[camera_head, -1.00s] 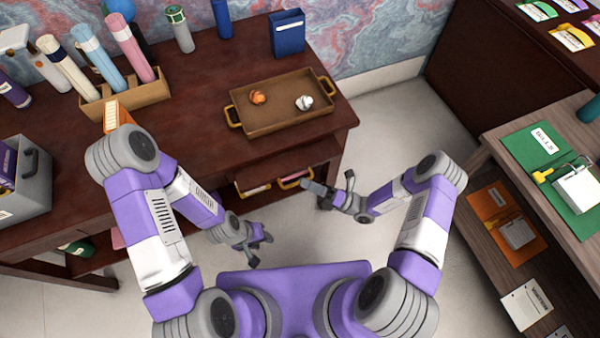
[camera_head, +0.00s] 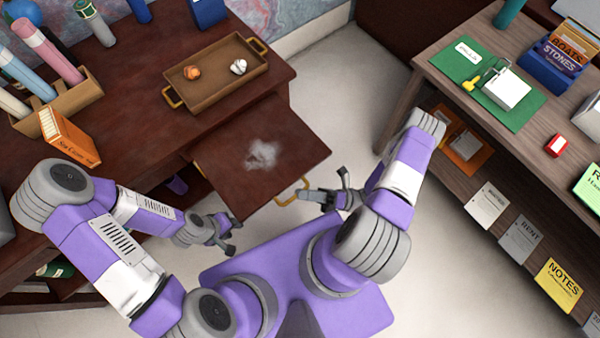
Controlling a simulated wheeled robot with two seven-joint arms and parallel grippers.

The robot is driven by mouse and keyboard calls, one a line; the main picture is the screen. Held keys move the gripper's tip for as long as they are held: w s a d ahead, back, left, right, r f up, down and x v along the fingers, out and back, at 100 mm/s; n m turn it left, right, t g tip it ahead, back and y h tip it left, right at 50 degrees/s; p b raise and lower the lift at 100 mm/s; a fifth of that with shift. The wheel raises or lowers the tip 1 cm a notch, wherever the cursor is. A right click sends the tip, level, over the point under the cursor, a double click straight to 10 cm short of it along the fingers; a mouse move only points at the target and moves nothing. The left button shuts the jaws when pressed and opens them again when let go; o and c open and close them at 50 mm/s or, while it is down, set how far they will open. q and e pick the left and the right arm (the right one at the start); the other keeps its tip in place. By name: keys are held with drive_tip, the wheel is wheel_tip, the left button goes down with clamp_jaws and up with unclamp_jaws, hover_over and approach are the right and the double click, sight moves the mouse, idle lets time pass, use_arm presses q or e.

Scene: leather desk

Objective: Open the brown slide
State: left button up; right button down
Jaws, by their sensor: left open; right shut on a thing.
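The brown slide (camera_head: 290,140) is a flat, dark reddish-brown board sticking well out of the front of the desk. It has a whitish cloudy patch on top and a gold handle (camera_head: 291,192) on its front edge. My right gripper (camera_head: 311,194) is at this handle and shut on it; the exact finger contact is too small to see. My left gripper (camera_head: 234,234) is open and empty, below and left of the slide's front left corner, apart from it.
The desk (camera_head: 135,125) holds a brown tray (camera_head: 216,99) with an orange and a white crumpled piece, and an orange box (camera_head: 68,138). A wooden shelf unit (camera_head: 465,100) stands at right. Pale floor (camera_head: 440,240) lies between it and the slide.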

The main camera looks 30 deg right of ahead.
drive_tip(key=shift+f, duration=0.1)
drive_tip(key=c, duration=1.2)
unclamp_jaws()
drive_tip(key=shift+o, duration=0.2)
drive_tip(key=v, duration=0.7)
drive_tip(key=shift+d, duration=0.25)
drive_tip(key=shift+s, duration=0.2)
